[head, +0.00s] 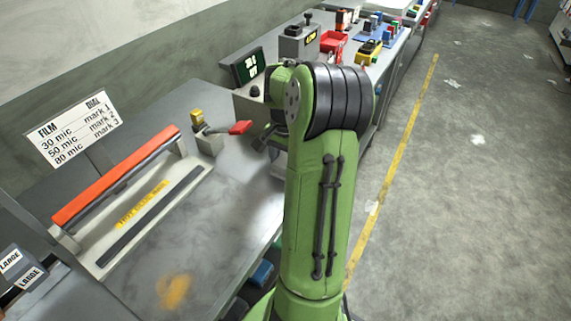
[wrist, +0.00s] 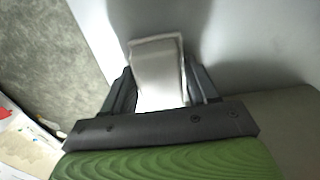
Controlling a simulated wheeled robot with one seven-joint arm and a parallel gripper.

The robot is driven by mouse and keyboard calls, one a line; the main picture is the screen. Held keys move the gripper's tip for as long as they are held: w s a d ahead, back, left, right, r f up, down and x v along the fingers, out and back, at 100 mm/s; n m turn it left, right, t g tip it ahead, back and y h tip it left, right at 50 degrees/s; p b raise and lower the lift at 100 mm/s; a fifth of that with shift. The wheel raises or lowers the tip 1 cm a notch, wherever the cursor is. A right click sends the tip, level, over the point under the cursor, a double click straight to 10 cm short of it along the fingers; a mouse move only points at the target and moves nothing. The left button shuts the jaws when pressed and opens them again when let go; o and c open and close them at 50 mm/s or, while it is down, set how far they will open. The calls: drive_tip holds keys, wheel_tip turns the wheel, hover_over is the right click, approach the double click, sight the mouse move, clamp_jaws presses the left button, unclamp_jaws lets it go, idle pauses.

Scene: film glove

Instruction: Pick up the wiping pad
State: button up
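A whitish, rectangular pad (wrist: 158,62), which looks like the wiping pad, lies between the two dark fingers of my gripper (wrist: 160,78) in the wrist view. One finger is close along each side of it, and its far end reaches beyond the fingertips. I cannot tell whether the fingers press on the pad or stand just clear of it, nor whether it touches the grey surface behind it.
Open floor (head: 470,210) lies right.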

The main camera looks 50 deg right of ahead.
sight(285, 159)
drive_tip(key=c, duration=0.5)
wheel_tip(285, 159, up, 10)
drive_tip(key=p, duration=0.3)
